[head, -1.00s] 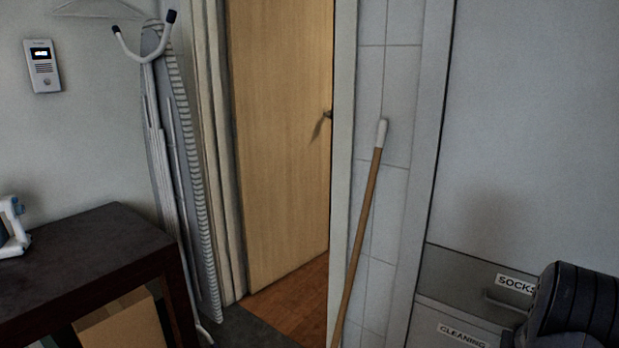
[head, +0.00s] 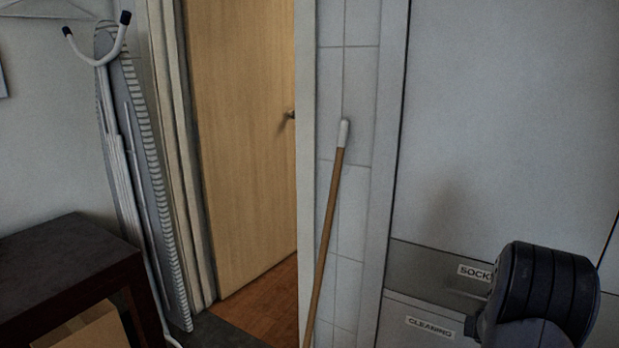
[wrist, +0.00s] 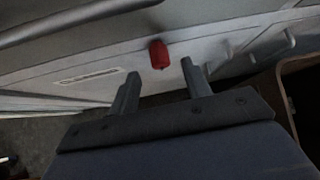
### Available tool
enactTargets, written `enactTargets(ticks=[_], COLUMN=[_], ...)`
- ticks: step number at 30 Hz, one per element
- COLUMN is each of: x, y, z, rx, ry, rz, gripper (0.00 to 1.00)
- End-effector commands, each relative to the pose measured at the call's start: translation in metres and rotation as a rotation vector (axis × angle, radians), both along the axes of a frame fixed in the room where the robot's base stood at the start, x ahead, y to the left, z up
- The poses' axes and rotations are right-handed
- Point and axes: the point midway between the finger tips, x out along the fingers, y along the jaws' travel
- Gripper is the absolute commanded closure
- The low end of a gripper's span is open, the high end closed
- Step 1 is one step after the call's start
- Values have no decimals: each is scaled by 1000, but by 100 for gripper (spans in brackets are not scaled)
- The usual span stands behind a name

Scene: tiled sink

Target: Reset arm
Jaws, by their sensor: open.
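In the wrist view my gripper (wrist: 160,84) shows two grey fingers standing apart, with nothing held between them. Past the fingertips is a pale grey surface with a labelled strip and a small red object (wrist: 159,54); I cannot tell what the red object is. In the head view a dark rounded part of my own arm shows at the lower right, and the gripper itself is out of that view.
A wooden pole (head: 329,230) with a white tip leans on the tiled wall. A wooden door (head: 240,140) stands left of it. An ironing board (head: 145,180) leans beside a dark table (head: 70,265). Grey drawers labelled SOCKS and CLEANING (head: 430,328) are at the lower right.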

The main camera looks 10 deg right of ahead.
Motion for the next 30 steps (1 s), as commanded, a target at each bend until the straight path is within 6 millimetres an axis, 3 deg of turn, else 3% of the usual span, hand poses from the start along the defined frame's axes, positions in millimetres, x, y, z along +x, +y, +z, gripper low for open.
enactTargets(ticks=[8, 30], x=[22, 26], y=[-25, -19], z=[-34, -37], rx=[1, -444], ry=[2, 375], rz=[0, 3], gripper=[54, 54])
